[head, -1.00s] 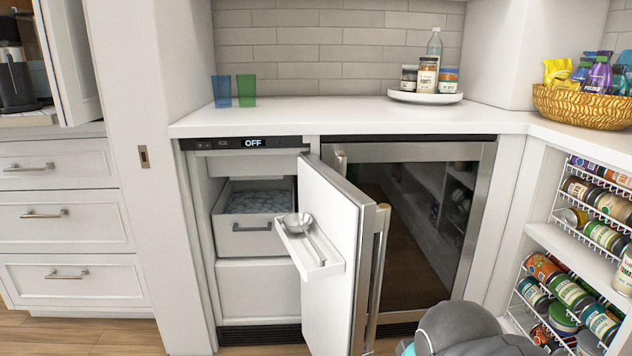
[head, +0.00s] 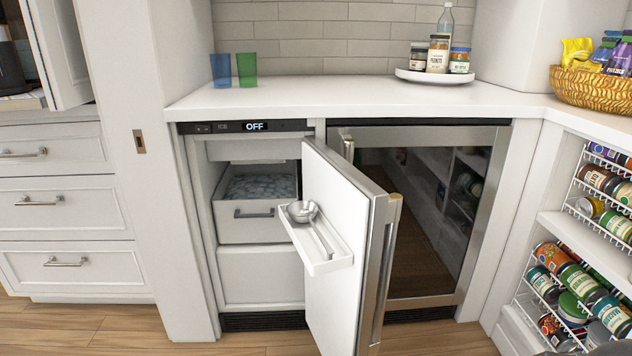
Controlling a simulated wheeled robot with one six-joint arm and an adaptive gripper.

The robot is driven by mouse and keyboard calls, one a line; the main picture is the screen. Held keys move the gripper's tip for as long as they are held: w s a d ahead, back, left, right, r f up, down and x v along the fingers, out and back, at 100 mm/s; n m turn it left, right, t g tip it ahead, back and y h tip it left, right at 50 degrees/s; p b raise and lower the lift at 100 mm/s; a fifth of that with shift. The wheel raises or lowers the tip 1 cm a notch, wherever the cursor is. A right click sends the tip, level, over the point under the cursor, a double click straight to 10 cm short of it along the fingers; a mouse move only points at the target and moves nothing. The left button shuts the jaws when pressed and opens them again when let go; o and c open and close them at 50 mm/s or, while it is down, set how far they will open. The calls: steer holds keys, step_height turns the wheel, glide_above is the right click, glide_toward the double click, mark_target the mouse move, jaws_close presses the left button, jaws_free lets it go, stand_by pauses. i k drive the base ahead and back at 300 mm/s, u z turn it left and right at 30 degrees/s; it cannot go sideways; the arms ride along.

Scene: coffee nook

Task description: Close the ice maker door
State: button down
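The ice maker (head: 262,270) stands under the counter, with a display reading OFF on its top strip. Its door (head: 344,235) is hinged on the right and swung wide open toward me. A long metal handle (head: 383,278) runs down the door's outer edge. A small shelf (head: 330,265) on the door's inner face holds a metal scoop (head: 303,213). Inside the cabinet, an ice bin (head: 232,229) holds ice. My gripper is not in view.
A glass-door fridge (head: 440,215) stands right of the ice maker, partly behind the open door. Racks of cans (head: 570,285) are at the right. Blue and green cups (head: 246,69), a tray of jars (head: 432,77) and a basket (head: 590,92) stand on the counter. Wood floor (head: 450,338) in front looks clear.

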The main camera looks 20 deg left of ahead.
mark_target(354, 212)
steer(key=z, duration=0.2)
steer(key=i, duration=0.15)
steer(key=u, duration=1.45)
